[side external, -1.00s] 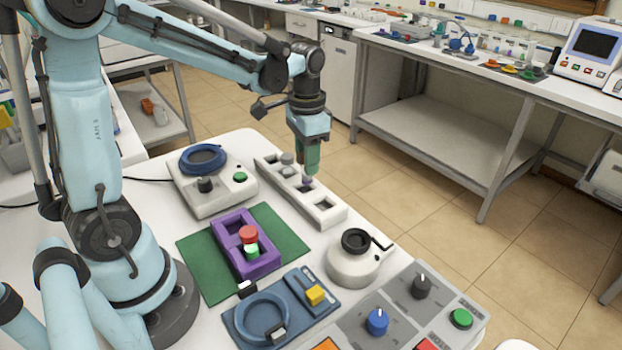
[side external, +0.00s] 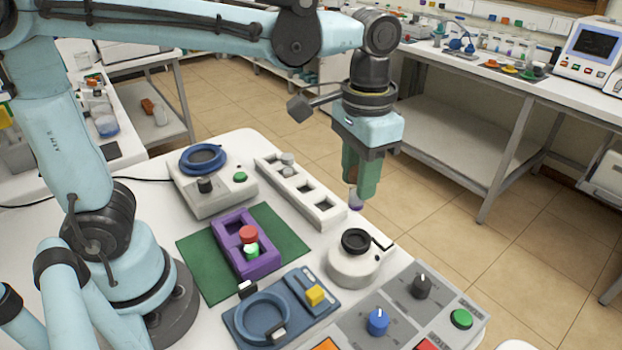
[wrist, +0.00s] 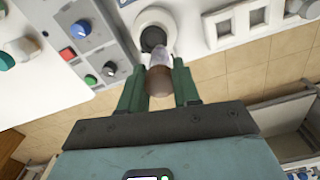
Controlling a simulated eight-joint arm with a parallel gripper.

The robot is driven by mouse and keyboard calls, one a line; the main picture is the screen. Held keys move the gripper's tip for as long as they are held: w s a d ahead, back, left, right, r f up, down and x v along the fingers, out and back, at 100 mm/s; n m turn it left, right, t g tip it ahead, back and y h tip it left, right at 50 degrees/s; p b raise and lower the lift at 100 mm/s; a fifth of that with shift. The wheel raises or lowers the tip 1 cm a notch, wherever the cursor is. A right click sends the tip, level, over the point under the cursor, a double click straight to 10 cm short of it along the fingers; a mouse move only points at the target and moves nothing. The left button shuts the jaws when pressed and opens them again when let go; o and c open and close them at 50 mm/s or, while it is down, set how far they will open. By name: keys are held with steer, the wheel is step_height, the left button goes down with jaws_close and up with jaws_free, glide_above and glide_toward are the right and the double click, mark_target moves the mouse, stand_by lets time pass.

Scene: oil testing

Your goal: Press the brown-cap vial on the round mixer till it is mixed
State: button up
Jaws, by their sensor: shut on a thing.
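My gripper (side external: 360,180) has green fingers and is shut on the brown-cap vial (side external: 356,200). The vial's clear lower end with purplish contents sticks out below the fingers. In the wrist view the brown cap (wrist: 159,82) sits between the gripper's fingers (wrist: 159,88), with the clear end pointing toward the mixer. The round mixer (side external: 352,264) is a white disc-shaped base with a black cup (side external: 355,241) on top; it also shows in the wrist view (wrist: 155,20). The vial hangs above the black cup, apart from it.
A white rack (side external: 325,213) with square slots stands left of the mixer, one slot holding a grey-capped vial (side external: 288,160). A control panel (side external: 400,320) with knobs lies in front. A purple holder (side external: 235,265) and a blue-ringed device (side external: 203,157) stand further left.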

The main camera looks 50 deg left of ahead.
mark_target(360, 211)
steer(key=shift+s+d, duration=0.1)
steer(key=shift+d, duration=0.55)
steer(key=shift+f, duration=3.1)
steer(key=shift+f, duration=0.45)
stand_by(2.5)
steer(key=shift+r, duration=3.5)
